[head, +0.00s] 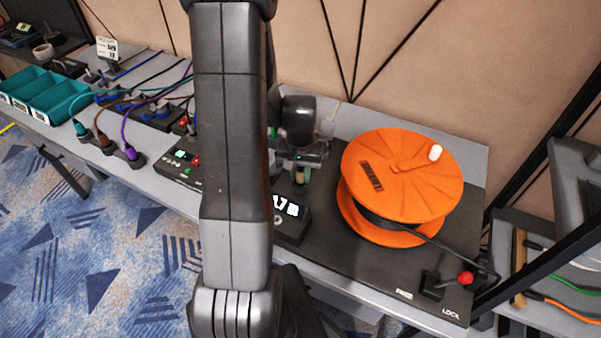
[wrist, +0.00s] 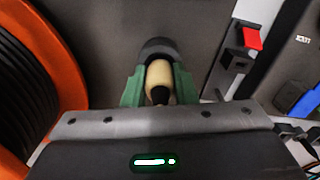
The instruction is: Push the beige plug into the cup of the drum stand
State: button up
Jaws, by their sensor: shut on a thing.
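The beige plug (wrist: 158,74) sits between the green fingers of my gripper (wrist: 159,88) in the wrist view. My gripper is shut on it. A dark rounded cup (wrist: 158,47) lies right at the plug's far end; I cannot tell whether the plug's tip is inside it or only against it. In the head view, my gripper (head: 303,171) is low over the stand's dark base plate (head: 330,262), left of the orange drum (head: 400,180). A small beige bit of the plug (head: 299,177) shows there. The cup is hidden in that view.
A red-knobbed lever (head: 465,279) marked LOCK is at the front right. The drum's orange flange (wrist: 75,45) is close on the left in the wrist view. Teal bins (head: 50,97) stand far left.

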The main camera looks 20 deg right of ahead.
jog(key=o, duration=1.1)
jog(key=shift+c, duration=0.2)
notch_tip(320, 180, up, 14)
jog(key=shift+f, duration=0.1)
notch_tip(320, 180, down, 14)
jog(key=shift+r, duration=0.1)
dwell(0.4)
jog(key=shift+r, duration=0.1)
